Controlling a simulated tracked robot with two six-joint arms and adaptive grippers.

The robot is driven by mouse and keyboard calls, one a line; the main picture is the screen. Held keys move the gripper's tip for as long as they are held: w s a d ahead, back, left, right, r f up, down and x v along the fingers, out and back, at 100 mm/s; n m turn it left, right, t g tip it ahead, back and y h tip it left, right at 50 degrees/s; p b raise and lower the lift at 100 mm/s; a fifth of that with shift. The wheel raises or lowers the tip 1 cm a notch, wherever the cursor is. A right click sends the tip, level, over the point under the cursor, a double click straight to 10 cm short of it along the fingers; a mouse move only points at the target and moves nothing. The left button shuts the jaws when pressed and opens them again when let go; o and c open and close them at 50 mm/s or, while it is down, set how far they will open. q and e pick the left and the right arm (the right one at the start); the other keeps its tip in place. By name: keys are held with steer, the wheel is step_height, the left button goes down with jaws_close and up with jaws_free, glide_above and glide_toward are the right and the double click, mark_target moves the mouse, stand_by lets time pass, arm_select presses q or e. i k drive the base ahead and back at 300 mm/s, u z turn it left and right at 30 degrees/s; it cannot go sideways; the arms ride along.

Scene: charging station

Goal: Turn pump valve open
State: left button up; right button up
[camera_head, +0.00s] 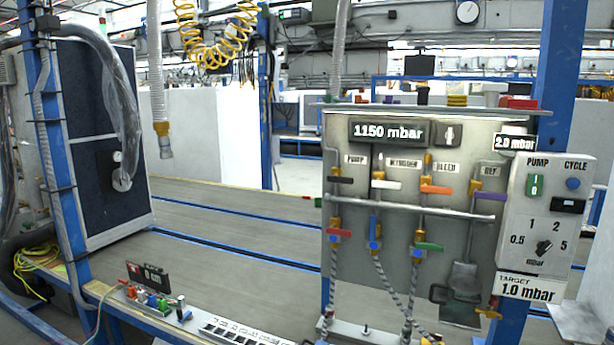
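A grey gas panel (400,275) stands at the right. Its top row of valves is labelled PUMP, a word that looks like NITROGEN, BLEED and REF. Under the PUMP label (355,160), at the panel's left edge, the pump valve has a short black handle (341,180) that looks roughly horizontal. To its right are a white handle (385,184), an orange handle (436,190) and a purple handle (491,195), also roughly level. The display (388,133) reads 1150 mbar. I see neither gripper in this view.
A horizontal rail (410,208) crosses the panel below the top handles. Lower valves have red (340,232), blue (373,224) and green (428,247) handles. A control box (548,215) with PUMP and CYCLE controls is at right. The bench (235,250) at left is mostly clear.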

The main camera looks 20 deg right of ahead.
mark_target(339, 179)
steer(key=z, duration=0.15)
steer(key=i, duration=1.1)
steer(key=z, duration=1)
steer(key=i, duration=0.4)
steer(key=z, duration=0.25)
steer(key=k, duration=0.95)
steer(key=z, duration=0.15)
steer(key=i, duration=0.95)
steer(key=u, duration=0.05)
